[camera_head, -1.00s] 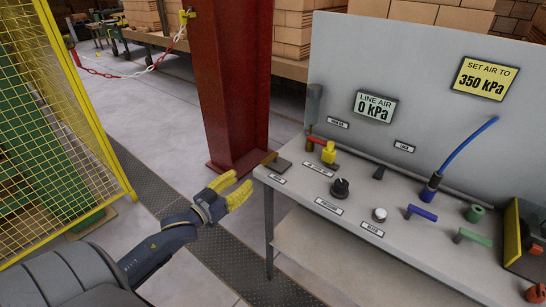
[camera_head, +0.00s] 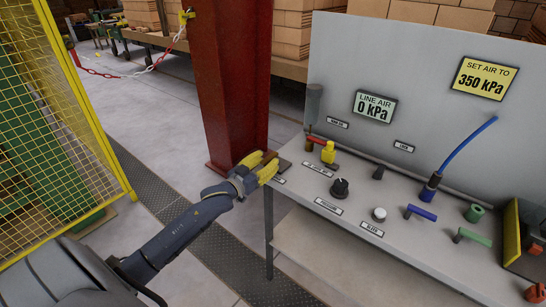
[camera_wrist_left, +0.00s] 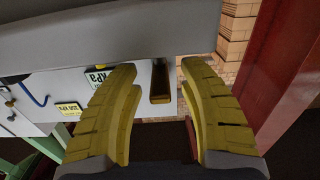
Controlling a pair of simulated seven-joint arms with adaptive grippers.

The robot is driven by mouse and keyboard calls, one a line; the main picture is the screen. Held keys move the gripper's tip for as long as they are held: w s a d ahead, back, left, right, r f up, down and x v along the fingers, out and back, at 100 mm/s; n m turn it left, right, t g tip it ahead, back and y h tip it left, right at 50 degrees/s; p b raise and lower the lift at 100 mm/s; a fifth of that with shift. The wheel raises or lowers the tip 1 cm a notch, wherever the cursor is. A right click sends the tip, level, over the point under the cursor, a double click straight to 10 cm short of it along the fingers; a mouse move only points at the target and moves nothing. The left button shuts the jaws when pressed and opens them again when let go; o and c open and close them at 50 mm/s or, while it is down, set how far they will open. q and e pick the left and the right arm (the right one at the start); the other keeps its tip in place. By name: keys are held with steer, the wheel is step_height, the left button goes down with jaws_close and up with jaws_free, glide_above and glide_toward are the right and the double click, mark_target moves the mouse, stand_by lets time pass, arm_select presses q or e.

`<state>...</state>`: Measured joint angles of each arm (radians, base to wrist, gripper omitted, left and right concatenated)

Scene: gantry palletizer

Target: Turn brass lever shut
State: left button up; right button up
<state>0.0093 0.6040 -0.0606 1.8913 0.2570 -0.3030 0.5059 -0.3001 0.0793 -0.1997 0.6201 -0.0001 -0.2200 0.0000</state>
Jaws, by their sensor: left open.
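The gripper is open and appears to hold nothing. My right gripper is not in view.
The grey bench (camera_head: 350,212) carries a yellow fitting (camera_head: 328,152), a black knob (camera_head: 340,188) and a blue handle (camera_head: 421,213). The line air sign (camera_head: 374,106) reads 0 kPa. A red column (camera_head: 236,90) stands close behind my left gripper. Yellow mesh fencing (camera_head: 50,120) is at the left.

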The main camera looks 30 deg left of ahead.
mark_target(273, 157)
arm_select(q)
steer(key=shift+w+d, duration=0.2)
steer(key=shift+w, duration=1.65)
steer(key=shift+o, duration=0.2)
jaws_close()
steer(key=shift+f, duration=0.1)
